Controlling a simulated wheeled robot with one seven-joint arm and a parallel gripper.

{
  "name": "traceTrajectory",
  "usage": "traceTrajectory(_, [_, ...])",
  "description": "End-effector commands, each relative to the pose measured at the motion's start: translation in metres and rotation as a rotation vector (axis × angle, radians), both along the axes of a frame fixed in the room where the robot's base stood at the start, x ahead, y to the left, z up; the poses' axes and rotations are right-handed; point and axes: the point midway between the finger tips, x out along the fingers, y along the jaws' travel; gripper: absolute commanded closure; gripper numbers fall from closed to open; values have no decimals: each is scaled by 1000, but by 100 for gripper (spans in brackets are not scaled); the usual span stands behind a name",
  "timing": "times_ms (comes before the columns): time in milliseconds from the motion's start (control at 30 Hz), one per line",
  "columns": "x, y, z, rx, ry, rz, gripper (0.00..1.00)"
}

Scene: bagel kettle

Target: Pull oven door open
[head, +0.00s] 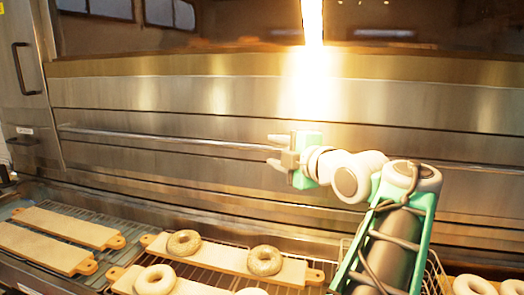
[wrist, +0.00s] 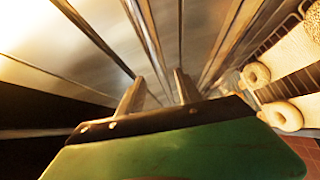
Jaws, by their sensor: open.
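The oven front is a wide stainless steel panel with horizontal seams, and I take the panel behind the bar to be the oven door (head: 180,95). A long thin horizontal bar handle (head: 160,137) runs across it. My gripper (head: 270,151) is at the bar, its two fingers pointing left, one above and one below the bar's line. In the wrist view, the bar (wrist: 148,35) runs in between the two spread fingers (wrist: 158,78). The fingers are open; whether either touches the bar I cannot tell.
Below the oven front is a wire rack with wooden boards (head: 70,227) and bagels (head: 264,260). Bagels (wrist: 283,116) also show at the right of the wrist view. A dark vertical handle (head: 27,68) is on the panel at far left.

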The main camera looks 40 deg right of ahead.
Motion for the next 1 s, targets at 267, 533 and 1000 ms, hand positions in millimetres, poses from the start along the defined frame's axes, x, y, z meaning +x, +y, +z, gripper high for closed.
traceTrajectory(267, [53, -4, -6, 5, 3, 6, 59])
traceTrajectory(533, [66, -7, -10, 4, 4, -1, 59])
traceTrajectory(1000, [65, -6, -10, 4, 3, 0, 88])
